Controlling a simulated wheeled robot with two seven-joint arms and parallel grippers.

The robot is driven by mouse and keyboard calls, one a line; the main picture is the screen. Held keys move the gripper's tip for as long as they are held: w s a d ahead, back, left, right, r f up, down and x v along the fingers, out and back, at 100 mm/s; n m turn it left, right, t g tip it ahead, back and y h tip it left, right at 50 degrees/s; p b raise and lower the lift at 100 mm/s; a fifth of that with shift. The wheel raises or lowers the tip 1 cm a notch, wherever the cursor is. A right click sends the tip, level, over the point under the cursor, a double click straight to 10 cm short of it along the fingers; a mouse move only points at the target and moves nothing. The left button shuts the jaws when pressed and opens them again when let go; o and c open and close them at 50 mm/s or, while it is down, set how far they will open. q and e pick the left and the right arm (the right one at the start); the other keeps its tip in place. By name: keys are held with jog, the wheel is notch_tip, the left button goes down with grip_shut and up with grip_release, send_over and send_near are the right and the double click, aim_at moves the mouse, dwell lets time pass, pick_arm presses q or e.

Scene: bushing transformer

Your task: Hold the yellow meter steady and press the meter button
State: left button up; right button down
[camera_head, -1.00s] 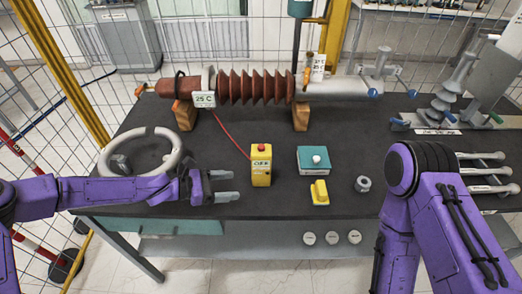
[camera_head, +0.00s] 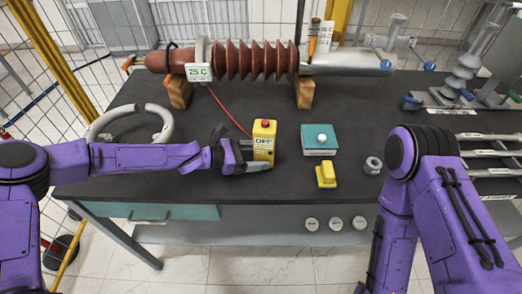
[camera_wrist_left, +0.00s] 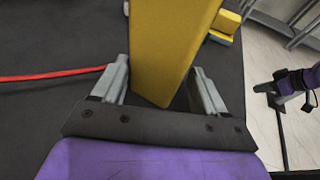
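The yellow meter (camera_head: 264,145) stands upright on the dark table, with a red button (camera_head: 265,124) on top and a display reading "OFF" on its face. My left gripper (camera_head: 257,160) reaches it from the left, low on its body. In the left wrist view, the meter (camera_wrist_left: 170,45) stands between the two grey fingers of the open left gripper (camera_wrist_left: 161,72), with narrow gaps on both sides. The button is outside the wrist view.
A red cable (camera_head: 228,110) runs from the meter toward the brown ribbed bushing (camera_head: 255,61) at the back. A teal box with a white knob (camera_head: 320,142), a yellow block (camera_head: 326,176) and a metal nut (camera_head: 373,166) lie to the right. A grey ring (camera_head: 165,125) lies left.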

pick_arm(q)
jog(key=shift+w+d, duration=0.1)
jog(key=shift+d, duration=0.15)
jog(key=shift+c, duration=0.3)
jog(key=c, duration=0.5)
jog(key=shift+c, duration=0.2)
dwell(0.3)
dwell(1.1)
